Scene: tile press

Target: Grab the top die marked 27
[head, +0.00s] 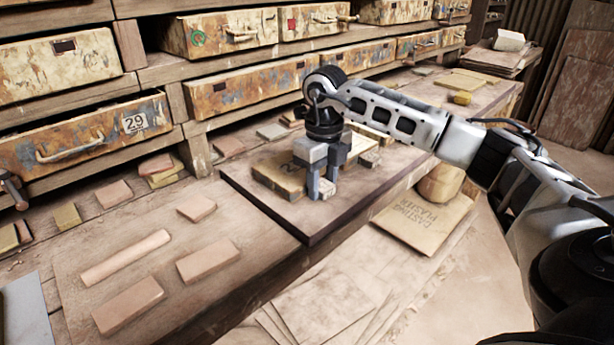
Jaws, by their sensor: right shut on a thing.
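An ochre, box-shaped die (276,178) lies on the dark-edged board on the bench. A dark number shows on its top, partly hidden by my gripper; I can make out a 2 but not the rest. My right gripper (322,190) points down at the die's right end, its grey fingers low over the board. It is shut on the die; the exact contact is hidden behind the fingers. My left gripper is not in view.
The dark-edged board (268,212) has bare room at its front. Several clay tiles (208,262) and a clay roll (125,257) lie on the bench to the left. Worn drawers (88,135), one labelled 29, line the back. A paper bag (425,222) is at the right.

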